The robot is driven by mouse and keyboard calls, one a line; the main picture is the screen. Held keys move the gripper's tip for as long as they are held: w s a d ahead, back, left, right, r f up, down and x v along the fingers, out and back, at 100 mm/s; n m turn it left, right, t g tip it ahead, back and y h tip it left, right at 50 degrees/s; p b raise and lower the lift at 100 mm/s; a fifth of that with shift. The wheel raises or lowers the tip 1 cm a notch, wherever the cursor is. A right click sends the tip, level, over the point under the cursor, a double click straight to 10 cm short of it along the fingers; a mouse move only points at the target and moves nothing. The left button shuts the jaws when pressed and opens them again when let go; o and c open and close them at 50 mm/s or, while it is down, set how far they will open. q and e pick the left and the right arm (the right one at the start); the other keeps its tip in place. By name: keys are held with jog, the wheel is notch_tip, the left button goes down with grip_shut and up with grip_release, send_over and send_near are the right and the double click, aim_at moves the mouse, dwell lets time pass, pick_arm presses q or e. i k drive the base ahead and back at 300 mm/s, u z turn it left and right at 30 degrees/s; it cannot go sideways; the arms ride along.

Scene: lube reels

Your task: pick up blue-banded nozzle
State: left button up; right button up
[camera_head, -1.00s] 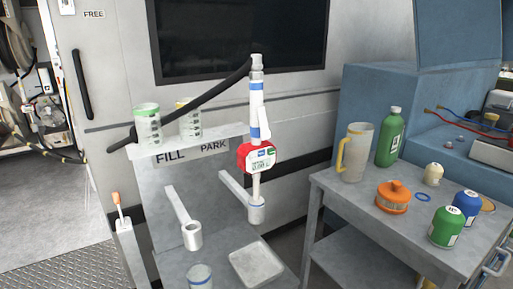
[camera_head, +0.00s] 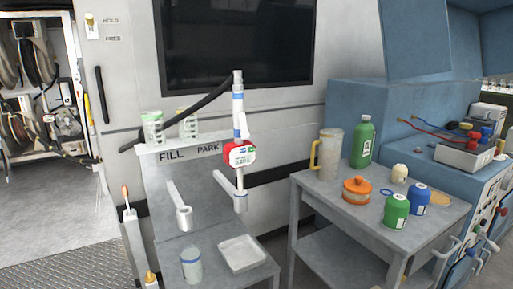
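The blue-banded nozzle (camera_head: 239,125) stands upright with its tip in the holder cup (camera_head: 240,203) under the word PARK. It has a white body, blue bands and a red-rimmed meter (camera_head: 240,155) with a small display. A black hose runs from its top down to the left. An empty holder arm with a ring (camera_head: 183,215) sticks out under the word FILL. Neither of my grippers shows in the head view.
A shallow tray (camera_head: 242,253) and a clear container (camera_head: 191,265) sit below the nozzle. Open floor (camera_head: 50,225) lies at left.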

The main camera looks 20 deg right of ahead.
aim_at(245, 158)
jog(key=z, duration=0.7)
jog(key=i, duration=0.8)
jog(key=z, duration=0.4)
